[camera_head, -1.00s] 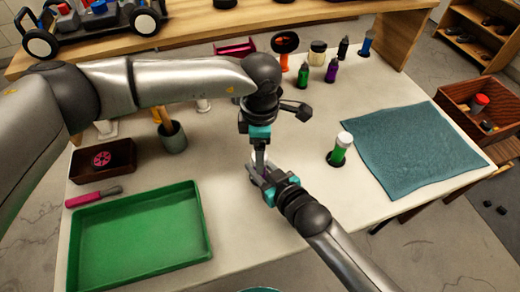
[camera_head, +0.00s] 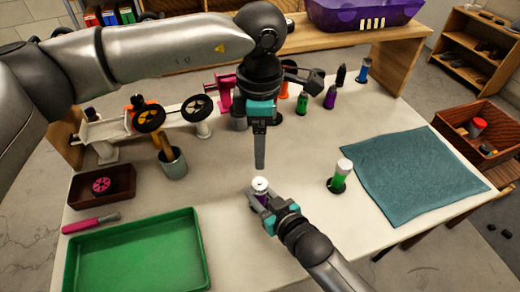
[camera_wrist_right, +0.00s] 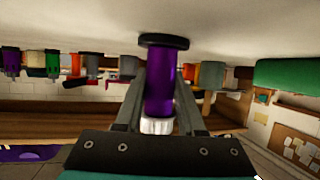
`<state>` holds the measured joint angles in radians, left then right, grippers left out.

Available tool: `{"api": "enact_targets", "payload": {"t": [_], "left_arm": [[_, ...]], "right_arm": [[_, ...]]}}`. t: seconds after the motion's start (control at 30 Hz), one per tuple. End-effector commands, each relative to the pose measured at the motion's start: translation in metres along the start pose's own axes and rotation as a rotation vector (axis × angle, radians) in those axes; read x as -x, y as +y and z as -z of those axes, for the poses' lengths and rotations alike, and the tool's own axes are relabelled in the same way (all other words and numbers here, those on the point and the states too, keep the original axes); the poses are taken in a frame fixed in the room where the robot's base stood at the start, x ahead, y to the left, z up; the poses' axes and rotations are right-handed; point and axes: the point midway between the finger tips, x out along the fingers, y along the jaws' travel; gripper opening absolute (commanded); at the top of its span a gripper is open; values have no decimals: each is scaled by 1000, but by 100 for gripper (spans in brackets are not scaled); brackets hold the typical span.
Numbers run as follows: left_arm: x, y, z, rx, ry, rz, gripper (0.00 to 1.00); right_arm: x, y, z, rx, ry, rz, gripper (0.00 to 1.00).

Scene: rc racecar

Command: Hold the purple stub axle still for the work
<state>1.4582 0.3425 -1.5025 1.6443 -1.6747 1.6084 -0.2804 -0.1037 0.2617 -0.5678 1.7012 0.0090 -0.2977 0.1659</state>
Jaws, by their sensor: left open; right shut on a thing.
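The purple stub axle (camera_head: 262,199) stands on the table near its middle, with a white top facing up. My right gripper (camera_head: 262,204) is shut around it. In the right wrist view the purple shaft of the stub axle (camera_wrist_right: 161,85) sits between the fingers, with a black disc at one end and the white part at the other. That view looks upside down. My left gripper (camera_head: 259,150) points down above and behind the stub axle, open and apart from it. Its fingers line up edge-on, so the gap between them is hidden.
A green-and-white cylinder (camera_head: 340,176) stands to the right, beside a teal cloth (camera_head: 412,163). A green tray (camera_head: 138,255), a brown box (camera_head: 103,184) and a grey cup (camera_head: 173,163) are at left. A pale wheeled assembly (camera_head: 110,131) stands behind. A purple shell (camera_head: 365,14) rests on the shelf.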

Motion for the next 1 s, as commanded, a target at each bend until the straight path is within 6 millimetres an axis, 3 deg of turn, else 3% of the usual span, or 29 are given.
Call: {"api": "enact_targets", "payload": {"t": [0.3, 0.33, 0.6, 1.0], "left_arm": [[0, 0, 0, 0, 0, 0, 76], [0, 0, 0, 0, 0, 0, 76], [0, 0, 0, 0, 0, 0, 76], [0, 0, 0, 0, 0, 0, 76]], "right_arm": [[0, 0, 0, 0, -1, 0, 0], [0, 0, 0, 0, -1, 0, 40], [0, 0, 0, 0, -1, 0, 71], [5, 0, 0, 0, 0, 0, 73]]}}
